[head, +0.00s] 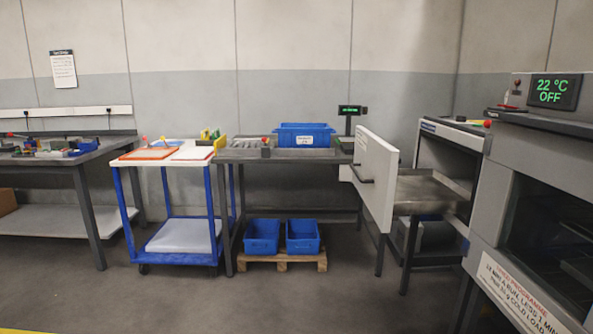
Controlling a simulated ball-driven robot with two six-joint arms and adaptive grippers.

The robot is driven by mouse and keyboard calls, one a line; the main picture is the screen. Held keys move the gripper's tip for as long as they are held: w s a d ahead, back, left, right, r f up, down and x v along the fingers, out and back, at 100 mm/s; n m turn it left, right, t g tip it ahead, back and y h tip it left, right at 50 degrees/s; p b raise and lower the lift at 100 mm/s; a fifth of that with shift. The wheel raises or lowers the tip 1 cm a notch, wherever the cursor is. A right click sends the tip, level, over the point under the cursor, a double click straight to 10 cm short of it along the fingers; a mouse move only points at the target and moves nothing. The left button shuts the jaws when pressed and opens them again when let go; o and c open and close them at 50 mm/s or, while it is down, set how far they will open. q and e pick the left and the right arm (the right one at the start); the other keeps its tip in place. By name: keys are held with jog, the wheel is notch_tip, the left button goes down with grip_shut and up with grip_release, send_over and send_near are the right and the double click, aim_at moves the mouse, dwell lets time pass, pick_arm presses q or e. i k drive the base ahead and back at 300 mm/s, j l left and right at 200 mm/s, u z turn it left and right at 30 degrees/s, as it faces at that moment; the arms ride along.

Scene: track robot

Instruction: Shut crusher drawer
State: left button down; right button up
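The crusher (453,150) stands right of centre, a light-grey housing with a dark open mouth. Neither of my grippers is in view.
An oven-like cabinet (520,200) with a display reading 22 °C OFF stands near on the right. A workbench (300,154) with a blue bin (303,129), a blue-framed cart (128,210) and another bench (80,163) line the wall. The floor (300,300) in front is clear.

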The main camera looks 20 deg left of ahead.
aim_at(387, 190)
jog(key=j+u, duration=0.1)
jog(key=i+j, duration=0.1)
jog(key=i, duration=0.9)
